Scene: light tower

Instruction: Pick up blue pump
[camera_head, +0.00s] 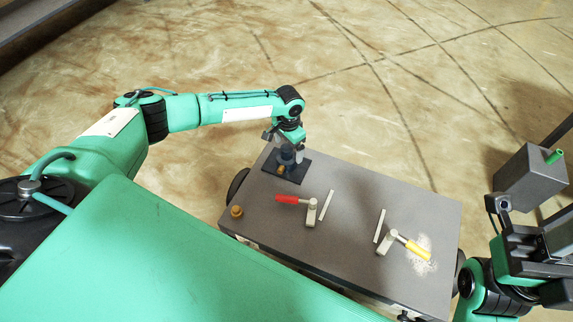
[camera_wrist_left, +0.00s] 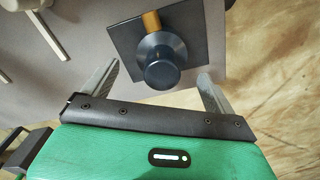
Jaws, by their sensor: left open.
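The blue pump (camera_wrist_left: 162,62) is a dark blue round-topped piece with a brass-coloured part, on a dark square plate (camera_wrist_left: 122,40). In the head view the pump (camera_head: 286,157) is partly hidden by my left gripper (camera_head: 288,146), which is above it at the far left corner of the grey table. In the left wrist view my left gripper (camera_wrist_left: 158,88) is open, its fingers spread on either side of the pump's near end, with gaps visible. My right arm is at the right edge of the head view; its jaw state is unclear.
The grey table (camera_head: 335,248) also bears a red-handled lever (camera_head: 288,199), a yellow-handled lever (camera_head: 413,247), two pale strips and a small brass knob (camera_head: 236,211). Pale grains lie by the yellow handle. A dark box (camera_head: 528,180) with a green peg is at right.

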